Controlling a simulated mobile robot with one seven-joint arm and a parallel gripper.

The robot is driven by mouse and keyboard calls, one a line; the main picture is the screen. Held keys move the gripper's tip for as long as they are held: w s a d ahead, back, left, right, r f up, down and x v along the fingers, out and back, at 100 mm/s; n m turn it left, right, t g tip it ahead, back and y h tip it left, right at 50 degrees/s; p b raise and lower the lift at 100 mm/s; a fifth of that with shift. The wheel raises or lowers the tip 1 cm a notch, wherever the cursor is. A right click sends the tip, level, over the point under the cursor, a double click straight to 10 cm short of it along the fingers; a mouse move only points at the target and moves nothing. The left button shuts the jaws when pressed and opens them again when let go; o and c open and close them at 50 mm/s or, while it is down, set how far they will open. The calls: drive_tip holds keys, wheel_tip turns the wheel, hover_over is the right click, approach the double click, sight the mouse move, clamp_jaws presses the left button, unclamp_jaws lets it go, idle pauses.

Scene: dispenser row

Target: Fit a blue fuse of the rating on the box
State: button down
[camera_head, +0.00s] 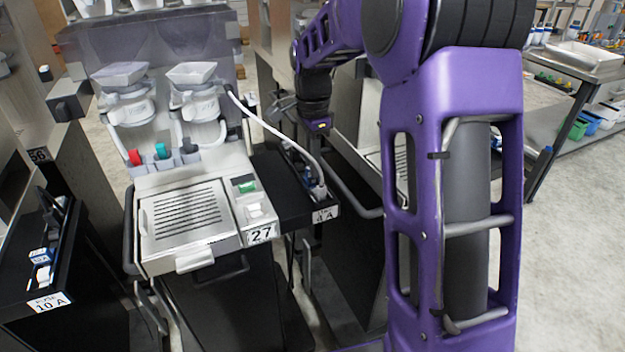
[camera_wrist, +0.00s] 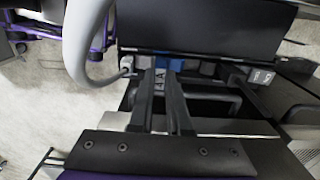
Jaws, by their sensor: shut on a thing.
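My gripper (camera_wrist: 164,76) reaches over a black tray and is shut on a small blue fuse (camera_wrist: 176,65) at its fingertips. Most of that fuse is hidden by the fingers. A second black fuse box (camera_head: 48,302) at the left is labelled 10 A and holds blue and white pieces (camera_head: 40,256).
A white dispenser (camera_head: 190,220) marked 27 stands in the middle, with hoppers (camera_head: 192,74) above. A white hose (camera_head: 270,128) runs from it to the tray, and a thick grey tube (camera_wrist: 85,40) crosses the wrist view. Shelving (camera_head: 568,85) stands at the right; the floor before it is clear.

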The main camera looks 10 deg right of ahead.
drive_tip(key=shift+f, duration=0.1)
drive_tip(key=shift+f, duration=0.45)
drive_tip(key=shift+f+b, duration=0.35)
drive_tip(key=shift+f, duration=0.2)
idle(1.1)
drive_tip(key=c, duration=0.8)
unclamp_jaws()
drive_tip(key=shift+o, duration=0.2)
drive_tip(key=shift+o, duration=0.8)
